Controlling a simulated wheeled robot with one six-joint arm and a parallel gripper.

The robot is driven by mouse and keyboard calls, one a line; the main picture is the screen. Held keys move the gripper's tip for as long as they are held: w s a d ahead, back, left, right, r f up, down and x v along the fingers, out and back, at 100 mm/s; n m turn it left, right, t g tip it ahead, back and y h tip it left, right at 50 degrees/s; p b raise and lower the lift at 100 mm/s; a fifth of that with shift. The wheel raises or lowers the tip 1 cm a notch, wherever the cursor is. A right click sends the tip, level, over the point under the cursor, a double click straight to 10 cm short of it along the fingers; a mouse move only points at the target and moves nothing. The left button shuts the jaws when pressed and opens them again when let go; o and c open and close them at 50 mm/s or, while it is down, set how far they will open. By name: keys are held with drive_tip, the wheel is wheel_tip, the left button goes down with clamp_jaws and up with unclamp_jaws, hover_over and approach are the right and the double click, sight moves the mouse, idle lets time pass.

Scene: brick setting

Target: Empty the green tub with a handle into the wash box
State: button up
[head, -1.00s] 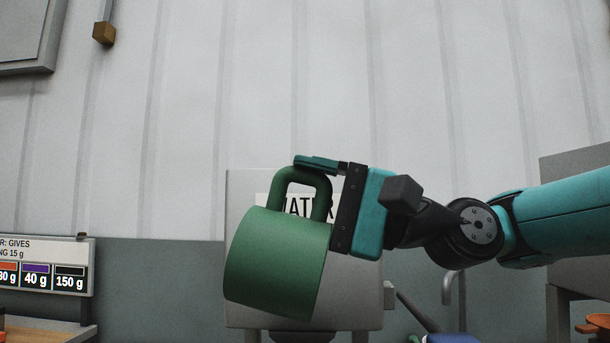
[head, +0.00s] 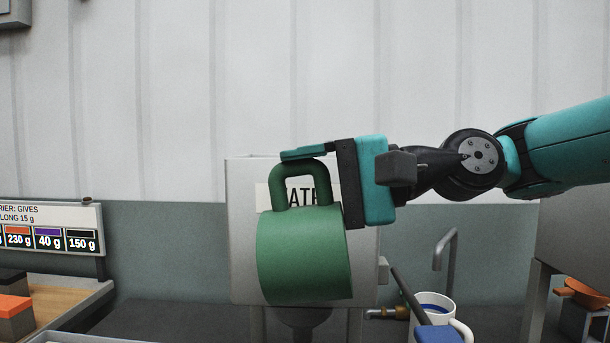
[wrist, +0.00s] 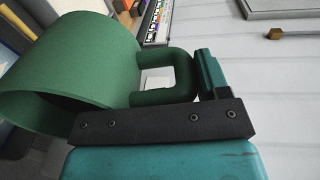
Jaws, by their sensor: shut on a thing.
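The green tub (head: 303,258) hangs in the air on its side, with its handle (head: 283,180) upward in the head view. My gripper (head: 318,165) is shut on the handle from the right. In the wrist view, the tub (wrist: 75,60) lies left of my gripper (wrist: 200,85), and its open mouth faces left and down. The part of the inside that shows there is dark green, and I cannot tell whether it holds anything. I cannot make out the wash box for certain in either view.
A grey box (head: 243,230) with a partly covered "WATER" label stands behind the tub. A white mug (head: 437,301) with blue inside and a bent pipe (head: 445,245) are at lower right. A sign (head: 50,228) and dark and orange blocks (head: 15,305) are at left.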

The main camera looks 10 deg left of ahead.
drive_tip(key=shift+r+p, duration=0.3)
drive_tip(key=shift+p, duration=0.4)
drive_tip(key=shift+r+h+p, duration=0.25)
drive_tip(key=shift+h+p, duration=0.45)
drive_tip(key=shift+p, duration=0.4)
drive_tip(key=h+p, duration=0.3)
drive_tip(key=p, duration=0.3)
drive_tip(key=r+h+p, duration=0.1)
drive_tip(key=h+p, duration=0.2)
drive_tip(key=p, duration=0.3)
drive_tip(key=shift+r+p, duration=0.1)
drive_tip(key=shift+p, duration=0.2)
drive_tip(key=h+p, duration=0.2)
drive_tip(key=p, duration=0.1)
drive_tip(key=shift+r, duration=0.1)
drive_tip(key=shift+f+t+h, duration=0.25)
drive_tip(key=shift+t+h, duration=0.05)
drive_tip(key=shift+h, duration=0.2)
